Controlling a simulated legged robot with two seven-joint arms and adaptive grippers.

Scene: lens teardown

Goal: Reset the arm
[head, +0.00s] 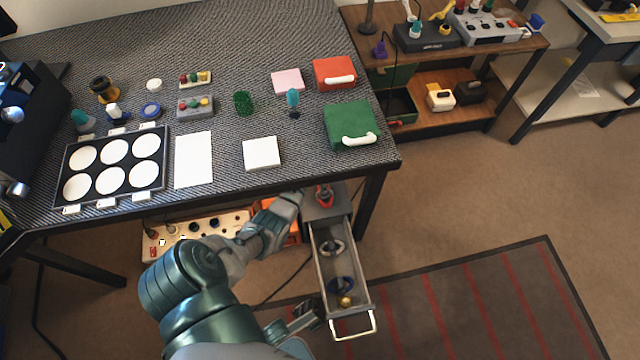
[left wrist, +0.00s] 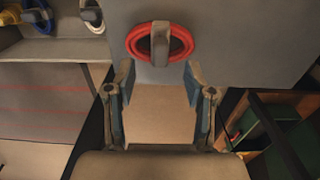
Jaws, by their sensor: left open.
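My left gripper (left wrist: 160,88) is open and empty in the left wrist view, its two blue-padded fingers spread apart. A red ring (left wrist: 131,38) lies just beyond the fingertips, around a grey post (left wrist: 160,45), on a grey surface. No finger touches the ring that I can see. In the head view my left arm (head: 265,235) reaches up to the back end of the open drawer, where the red ring (head: 323,195) shows. The fingers are not clear there. A dark, jointed part low in the head view may be my right gripper (head: 303,320); its jaws are not readable.
The table (head: 220,210) edge is close to my arm. A control panel (head: 190,235) sits under it. Floor to the right is free.

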